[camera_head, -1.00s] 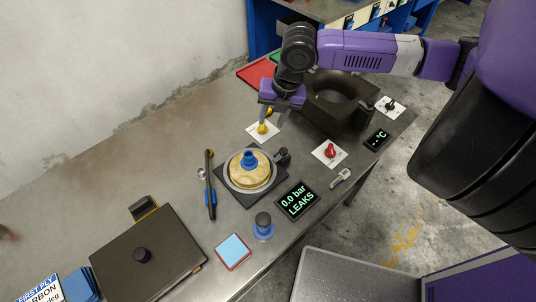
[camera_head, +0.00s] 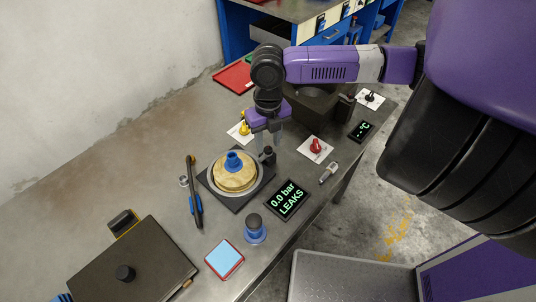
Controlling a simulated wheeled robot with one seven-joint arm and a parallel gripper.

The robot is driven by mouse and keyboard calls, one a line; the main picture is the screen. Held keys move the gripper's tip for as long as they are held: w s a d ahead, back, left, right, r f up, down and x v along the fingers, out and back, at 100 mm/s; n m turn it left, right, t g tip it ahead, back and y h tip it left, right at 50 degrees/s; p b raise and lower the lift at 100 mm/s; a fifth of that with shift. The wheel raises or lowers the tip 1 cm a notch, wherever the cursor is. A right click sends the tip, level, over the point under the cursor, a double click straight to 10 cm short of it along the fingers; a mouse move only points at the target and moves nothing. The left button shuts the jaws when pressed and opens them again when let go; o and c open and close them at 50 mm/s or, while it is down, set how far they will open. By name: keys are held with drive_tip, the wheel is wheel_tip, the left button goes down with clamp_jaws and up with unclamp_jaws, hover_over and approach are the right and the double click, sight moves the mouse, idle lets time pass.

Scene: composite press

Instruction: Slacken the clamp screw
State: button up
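A black knob (camera_head: 269,154), which looks like the clamp screw, stands at the right edge of a dark base (camera_head: 237,206). The base bears a grey round plate (camera_head: 261,188) with a tan disc (camera_head: 235,179) and a blue fitting (camera_head: 233,160) on top. My gripper (camera_head: 265,141) points down just above and behind the black knob. Its two grey fingers are spread apart with nothing visible between them. I cannot tell whether a finger touches the knob.
A yellow knob (camera_head: 243,129) is close left of my gripper; a red knob (camera_head: 315,145) is to its right. A dark pot (camera_head: 312,105) stands behind. A display (camera_head: 288,200) reads 0.0 bar LEAKS. A black-handled tool (camera_head: 195,206) lies left of the base.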

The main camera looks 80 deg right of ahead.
wheel_tip(320, 180, down, 2)
drive_tip(key=shift+b, duration=0.4)
drive_tip(key=shift+r, duration=0.1)
drive_tip(key=shift+r+p, duration=1.05)
drive_tip(key=shift+r, duration=0.15)
